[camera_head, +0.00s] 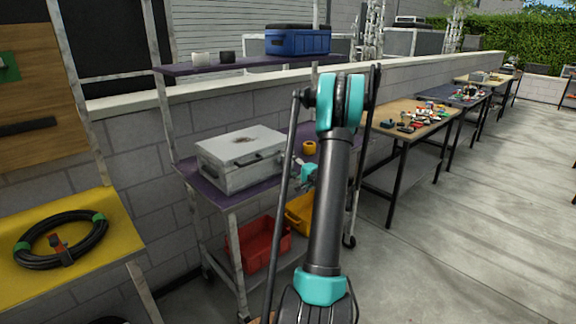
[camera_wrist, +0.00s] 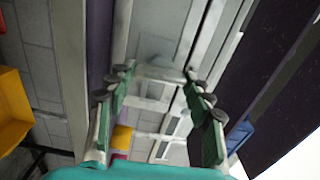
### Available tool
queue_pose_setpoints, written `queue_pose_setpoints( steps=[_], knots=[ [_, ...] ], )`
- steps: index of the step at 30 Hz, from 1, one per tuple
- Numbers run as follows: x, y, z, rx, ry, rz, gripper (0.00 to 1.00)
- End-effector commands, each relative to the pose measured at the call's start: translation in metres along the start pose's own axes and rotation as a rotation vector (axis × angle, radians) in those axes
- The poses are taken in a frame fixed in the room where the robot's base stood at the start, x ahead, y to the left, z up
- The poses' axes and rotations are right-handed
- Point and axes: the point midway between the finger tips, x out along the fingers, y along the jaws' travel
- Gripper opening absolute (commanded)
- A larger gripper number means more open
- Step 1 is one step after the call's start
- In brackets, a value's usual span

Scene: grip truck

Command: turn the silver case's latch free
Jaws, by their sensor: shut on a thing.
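In the wrist view, the case (camera_wrist: 158,22) fills the upper middle. My gripper (camera_wrist: 159,72) has its green fingers on either side of a pale grey latch (camera_wrist: 160,73) on the case's side, and is shut on it. In the head view, my gripper (camera_head: 299,166) is at the right end of the case's front, partly hidden by my arm. The latch cannot be made out there.
A yellow tape roll (camera_head: 309,148) sits right of the case. Red (camera_head: 258,243) and yellow (camera_head: 300,212) bins stand on the lower shelf. A blue case (camera_head: 297,41) is on the top shelf. A hose coil (camera_head: 62,240) lies on the left table. Floor at right is clear.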

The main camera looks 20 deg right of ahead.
Motion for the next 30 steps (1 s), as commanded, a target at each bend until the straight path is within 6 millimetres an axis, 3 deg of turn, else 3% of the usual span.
queue_pose_setpoints(
  steps=[19, 20, 21, 25, 30],
  knots=[
    [-0.0006, 0.0008, -0.0008, 0.052, 0.002, 0.001, 0.23],
    [-0.0006, 0.0008, -0.0008, 0.052, 0.002, 0.001, 0.53],
    [-0.0006, 0.0008, -0.0008, 0.052, 0.002, 0.001, 0.57],
    [-0.0004, 0.0006, -0.0005, 0.052, 0.001, 0.001, 0.72],
    [-0.0002, 0.0005, -0.0003, 0.052, 0.001, 0.001, 0.72]
  ],
)
